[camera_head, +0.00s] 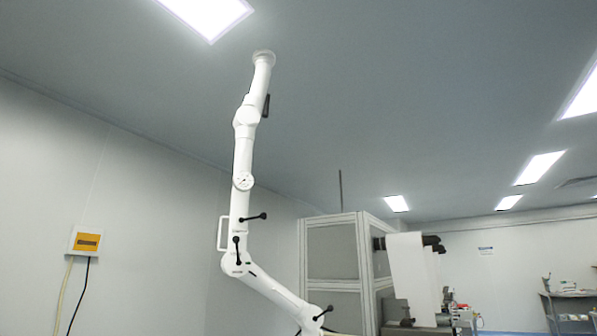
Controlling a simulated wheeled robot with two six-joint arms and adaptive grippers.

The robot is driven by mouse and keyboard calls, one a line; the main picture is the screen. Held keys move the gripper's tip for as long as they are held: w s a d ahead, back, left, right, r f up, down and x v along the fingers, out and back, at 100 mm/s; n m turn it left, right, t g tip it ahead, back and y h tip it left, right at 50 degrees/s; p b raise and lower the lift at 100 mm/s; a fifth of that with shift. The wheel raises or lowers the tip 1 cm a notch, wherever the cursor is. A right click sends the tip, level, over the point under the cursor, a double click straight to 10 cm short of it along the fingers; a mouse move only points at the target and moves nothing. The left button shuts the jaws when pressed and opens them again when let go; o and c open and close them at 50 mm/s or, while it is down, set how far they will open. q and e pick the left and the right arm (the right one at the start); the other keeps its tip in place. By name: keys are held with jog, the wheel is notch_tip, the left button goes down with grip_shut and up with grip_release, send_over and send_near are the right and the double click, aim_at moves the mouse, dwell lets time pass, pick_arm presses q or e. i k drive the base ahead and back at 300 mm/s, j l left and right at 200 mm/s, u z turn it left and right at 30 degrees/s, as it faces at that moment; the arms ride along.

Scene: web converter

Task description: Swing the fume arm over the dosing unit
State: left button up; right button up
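The white fume arm (243,155) runs down the middle of the view from a round flange (264,56) that appears to meet the ceiling. It has black levers at its joints and a white loop handle (222,234) on its left side. At the lower elbow (236,263) it bends and slants down to the right, and its lower end is cut off by the bottom edge. I cannot make out which thing is the dosing unit. Neither of my grippers is in view.
A grey framed enclosure (333,250) stands right of the fume arm's lower part. Beside it is a machine with a white web (412,275) hanging from a roller. A shelf (568,304) stands far right. A yellow-fronted box (87,241) with cables hangs on the left wall.

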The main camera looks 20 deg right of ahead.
aim_at(248, 117)
jog(key=i+l, duration=0.1)
jog(key=i, duration=0.4)
jog(key=i+l+u, duration=0.1)
jog(key=i, duration=0.35)
jog(key=i+l+u, duration=0.1)
jog(key=i, duration=0.4)
jog(key=i+l, duration=0.2)
jog(key=i, duration=0.25)
jog(key=i+l+u, duration=0.1)
jog(key=i, duration=0.35)
